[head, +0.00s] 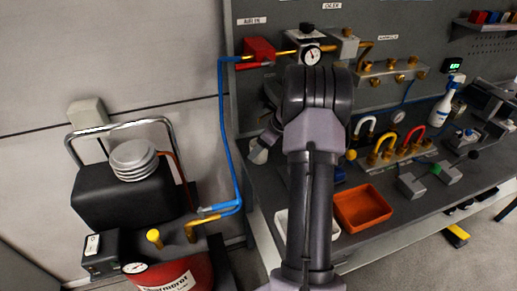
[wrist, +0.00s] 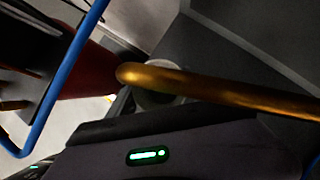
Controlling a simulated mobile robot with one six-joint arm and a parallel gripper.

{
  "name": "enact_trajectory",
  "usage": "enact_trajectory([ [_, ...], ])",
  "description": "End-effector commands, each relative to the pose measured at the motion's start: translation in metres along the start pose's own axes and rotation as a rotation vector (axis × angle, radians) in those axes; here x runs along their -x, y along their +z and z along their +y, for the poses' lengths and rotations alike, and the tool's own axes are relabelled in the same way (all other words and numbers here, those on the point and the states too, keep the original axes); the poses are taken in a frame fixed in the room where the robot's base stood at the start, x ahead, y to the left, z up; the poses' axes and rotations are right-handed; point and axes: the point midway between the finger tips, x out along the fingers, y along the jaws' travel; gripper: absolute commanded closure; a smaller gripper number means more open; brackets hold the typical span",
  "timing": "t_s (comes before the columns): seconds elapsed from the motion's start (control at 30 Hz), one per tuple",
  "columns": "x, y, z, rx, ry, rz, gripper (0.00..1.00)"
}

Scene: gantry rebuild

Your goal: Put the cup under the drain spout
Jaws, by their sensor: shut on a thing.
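My gripper (head: 266,138) shows only partly in the head view, left of my dark arm, which hides much of it. It is shut on a small whitish thing, seemingly the cup (head: 258,153), in front of the grey panel. In the wrist view a pale round form, perhaps the cup (wrist: 158,99), sits partly behind a brass pipe (wrist: 220,90) with a rounded end. I cannot tell whether this pipe is the drain spout, or whether it touches the cup. The fingertips are not clear in the wrist view.
A blue pipe (head: 222,130) runs down the panel's left edge; it also shows in the wrist view (wrist: 62,75). A red valve block (head: 258,51) and gauge (head: 311,55) are above. An orange tray (head: 362,208) and spray bottle (head: 444,103) are to the right. A black tank (head: 120,195) stands left.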

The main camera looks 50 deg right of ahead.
Motion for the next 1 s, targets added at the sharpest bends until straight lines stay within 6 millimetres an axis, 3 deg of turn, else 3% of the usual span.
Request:
enact_trajectory([
  [0.1, -0.003, -0.002, 0.000, 0.000, 0.000, 0.000, 0.79],
  [0.13, -0.003, -0.002, 0.000, 0.000, 0.000, 0.000, 0.35],
  [0.2, -0.002, -0.002, 0.000, 0.000, 0.000, 0.000, 0.21],
  [0.23, -0.002, -0.002, 0.000, 0.000, 0.000, 0.000, 0.19],
  [0.53, -0.001, -0.001, 0.000, 0.000, 0.000, 0.000, 0.19],
  [0.67, 0.019, 0.002, 0.000, -0.002, 0.000, 0.000, 0.19],
  [1.0, 0.059, -0.077, 0.000, -0.004, 0.000, 0.000, 0.19],
])
